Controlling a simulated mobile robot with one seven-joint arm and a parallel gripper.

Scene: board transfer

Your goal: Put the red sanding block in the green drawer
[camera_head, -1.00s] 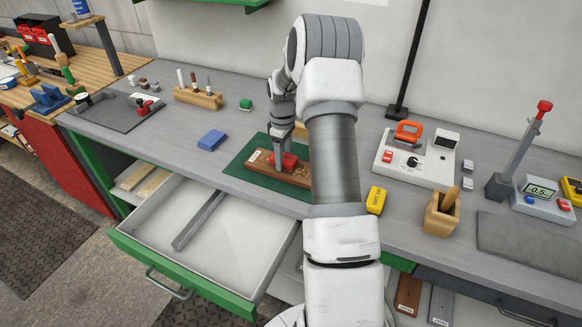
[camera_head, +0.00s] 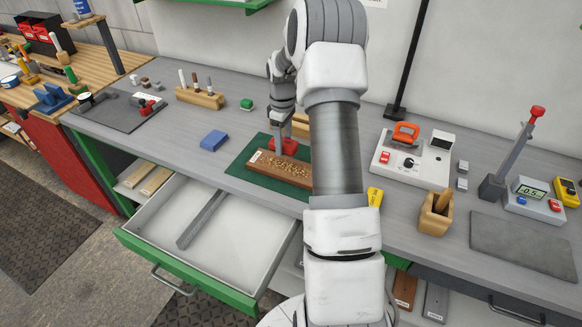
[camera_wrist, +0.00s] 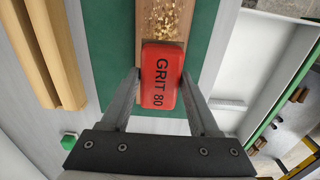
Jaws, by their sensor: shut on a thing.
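The red sanding block (camera_head: 290,147), marked GRIT 80, is held between the two fingers of my gripper (camera_wrist: 160,80). In the wrist view the block (camera_wrist: 161,60) fills the gap between the fingertips. In the head view it shows at the far side of the brown board (camera_head: 283,171), and my arm stands to its right. Whether it touches anything below is hard to tell. The green drawer (camera_head: 185,270) is pulled open below the bench at the front left. A grey divider (camera_head: 202,219) runs through its pale interior, which is otherwise empty.
The board, with shavings on it, lies on a green mat (camera_head: 241,176). A blue block (camera_head: 214,140) lies left of the mat. A yellow block (camera_head: 375,197) and a wooden holder (camera_head: 434,219) stand right of my arm. The bench between mat and drawer is clear.

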